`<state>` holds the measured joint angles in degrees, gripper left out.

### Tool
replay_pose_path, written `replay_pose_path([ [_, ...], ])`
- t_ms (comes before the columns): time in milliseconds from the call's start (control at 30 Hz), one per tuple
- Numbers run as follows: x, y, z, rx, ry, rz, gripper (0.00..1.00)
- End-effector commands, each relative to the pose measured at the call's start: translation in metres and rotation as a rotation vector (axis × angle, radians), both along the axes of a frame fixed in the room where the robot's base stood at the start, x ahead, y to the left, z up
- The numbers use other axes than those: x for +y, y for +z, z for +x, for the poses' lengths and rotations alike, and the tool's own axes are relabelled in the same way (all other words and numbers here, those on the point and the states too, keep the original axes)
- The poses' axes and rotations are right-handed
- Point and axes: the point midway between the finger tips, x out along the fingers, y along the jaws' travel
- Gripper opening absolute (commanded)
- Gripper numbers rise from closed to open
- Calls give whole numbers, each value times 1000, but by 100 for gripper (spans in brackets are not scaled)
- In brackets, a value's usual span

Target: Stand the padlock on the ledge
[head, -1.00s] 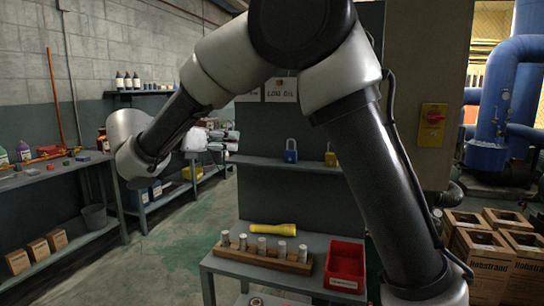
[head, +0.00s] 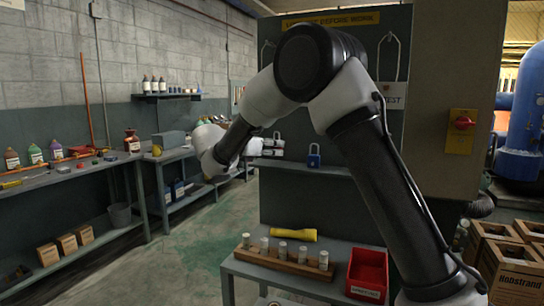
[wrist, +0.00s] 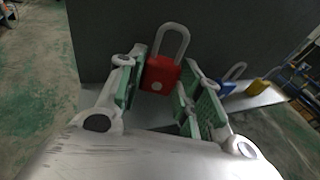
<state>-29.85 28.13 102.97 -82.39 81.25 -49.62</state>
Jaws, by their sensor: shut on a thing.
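A red padlock (wrist: 161,74) with a grey shackle is held upright, shackle up, between the green-padded fingers of my gripper (wrist: 162,86) in the wrist view. In the head view my gripper (head: 271,146) is at the left end of the grey ledge (head: 332,171), and I cannot make out the red padlock there. The ledge also shows in the wrist view (wrist: 255,100), behind and right of the fingers. I cannot tell whether the padlock's base touches it. A blue padlock (head: 314,156) stands on the ledge, right of my gripper.
A yellow padlock (wrist: 259,86) stands beyond the blue one. Below the ledge, a bench holds a yellow flashlight (head: 283,234), a wooden block with several cylinders (head: 285,261) and a red bin (head: 367,273).

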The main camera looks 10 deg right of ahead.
Motion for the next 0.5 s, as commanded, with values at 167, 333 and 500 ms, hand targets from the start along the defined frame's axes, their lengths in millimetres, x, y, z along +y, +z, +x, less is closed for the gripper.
replay_pose_path([
  [167, -2, -25, 2, 1, -1, -1, 16],
  [333, -2, -28, 3, 0, 0, 0, 16],
  [500, -2, -29, 3, 0, 0, 0, 16],
])
